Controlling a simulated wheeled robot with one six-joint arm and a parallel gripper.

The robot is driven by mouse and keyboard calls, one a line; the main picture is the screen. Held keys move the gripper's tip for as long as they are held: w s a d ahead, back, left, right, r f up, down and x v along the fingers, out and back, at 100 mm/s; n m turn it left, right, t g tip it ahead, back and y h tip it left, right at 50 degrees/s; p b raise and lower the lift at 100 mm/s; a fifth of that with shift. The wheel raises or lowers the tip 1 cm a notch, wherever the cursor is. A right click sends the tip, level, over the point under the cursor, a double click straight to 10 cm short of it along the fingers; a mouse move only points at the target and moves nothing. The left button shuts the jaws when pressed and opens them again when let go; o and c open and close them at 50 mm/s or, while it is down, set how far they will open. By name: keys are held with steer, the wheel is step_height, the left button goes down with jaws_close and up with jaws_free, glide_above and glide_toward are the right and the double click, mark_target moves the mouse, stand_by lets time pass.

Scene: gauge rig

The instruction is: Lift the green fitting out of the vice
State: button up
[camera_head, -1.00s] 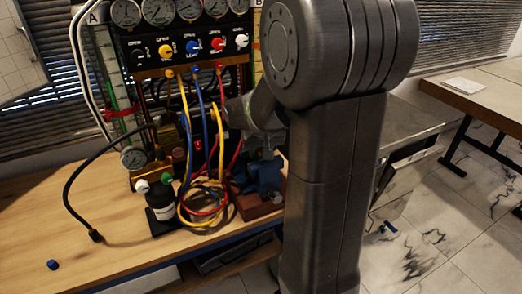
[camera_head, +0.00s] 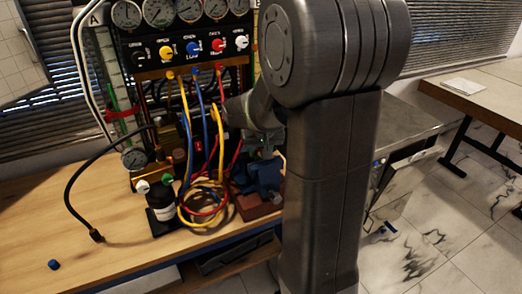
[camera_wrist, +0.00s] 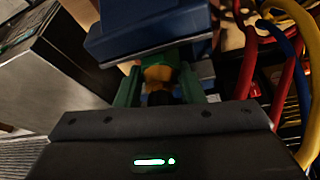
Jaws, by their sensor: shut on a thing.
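The blue vice (camera_head: 267,180) stands on a reddish-brown block at the right end of the bench. In the wrist view its blue jaws (camera_wrist: 135,38) fill the upper middle. The green fitting (camera_wrist: 160,60), with a brass-coloured part, shows only in part, close against the vice jaws. My gripper (camera_wrist: 160,85) reaches to it with one green-looking finger on each side and is shut on it. In the head view my gripper (camera_head: 262,151) is small and dark, just above the vice, and the fitting cannot be made out. I cannot tell whether the fitting is clear of the jaws.
Yellow, blue and red hoses (camera_head: 205,200) hang and coil just left of the vice, close to my gripper. The gauge panel (camera_head: 190,45) rises behind. The bench's left front (camera_head: 120,255) is mostly clear.

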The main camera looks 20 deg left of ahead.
steer(key=shift+w+a+r, duration=0.25)
steer(key=shift+r, duration=0.25)
steer(key=shift+w+a+r+p, duration=0.1)
steer(key=shift+r+p, duration=0.8)
steer(key=shift+r, duration=0.15)
jaws_close()
steer(key=shift+r+p, duration=0.3)
steer(key=shift+r, duration=0.1)
steer(key=shift+r+p, duration=0.75)
steer(key=shift+r, duration=0.05)
steer(key=shift+r+p, duration=1.2)
steer(key=shift+r, duration=0.5)
